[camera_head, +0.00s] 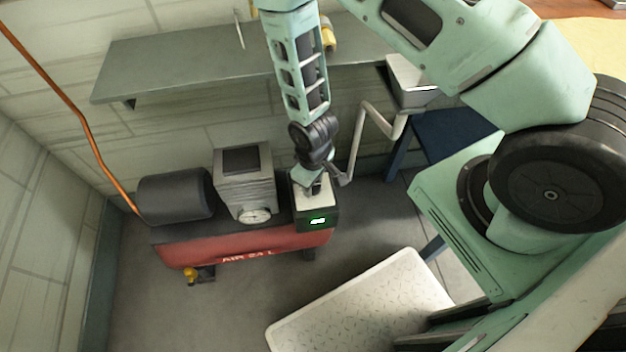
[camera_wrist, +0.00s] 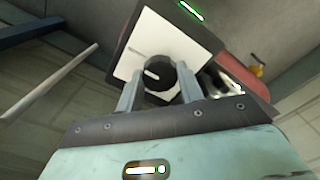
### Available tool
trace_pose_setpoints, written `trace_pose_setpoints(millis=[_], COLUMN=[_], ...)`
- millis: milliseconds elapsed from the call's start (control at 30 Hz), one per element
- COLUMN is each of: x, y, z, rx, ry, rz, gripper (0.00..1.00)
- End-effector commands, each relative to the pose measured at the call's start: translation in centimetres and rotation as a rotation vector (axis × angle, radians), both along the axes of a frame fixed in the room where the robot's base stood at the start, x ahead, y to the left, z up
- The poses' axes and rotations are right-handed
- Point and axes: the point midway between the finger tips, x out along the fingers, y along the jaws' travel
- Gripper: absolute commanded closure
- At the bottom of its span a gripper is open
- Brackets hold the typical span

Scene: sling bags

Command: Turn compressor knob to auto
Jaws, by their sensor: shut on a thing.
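The red air compressor (camera_head: 200,251) stands on the floor by the wall, with "AIR 24 L" on its tank. Its control box (camera_head: 318,222) is at the right end, with a white top plate and a lit green display. The black knob (camera_wrist: 158,76) sits on the white plate (camera_wrist: 150,35) and has a pale pointer line. My gripper (camera_wrist: 160,88) has its two fingers on either side of the knob, shut on it. In the head view my gripper (camera_head: 308,180) reaches down onto the box top and hides most of the knob. I cannot read any auto mark.
A grey shelf (camera_head: 180,65) runs along the wall above the compressor. A grey motor block with a dial gauge (camera_head: 254,216) and a black cylinder (camera_head: 175,195) sit left of the control box. A pale patterned board (camera_head: 365,300) lies in front. A copper pipe (camera_head: 75,110) runs down the left wall.

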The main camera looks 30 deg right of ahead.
Motion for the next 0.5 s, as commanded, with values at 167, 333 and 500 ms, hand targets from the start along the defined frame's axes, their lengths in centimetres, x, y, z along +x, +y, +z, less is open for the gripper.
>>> trace_pose_setpoints(millis=[167, 333, 500], x=[0.05, 0.06, 0.05], y=[0.01, 0.01, 0.01], z=[0.06, 0.04, 0.04], rx=[0.001, 0.001, 0.001], ry=[-0.002, -0.002, -0.002], rz=[-0.026, -0.031, -0.031], gripper=[0.86, 0.86, 0.86])
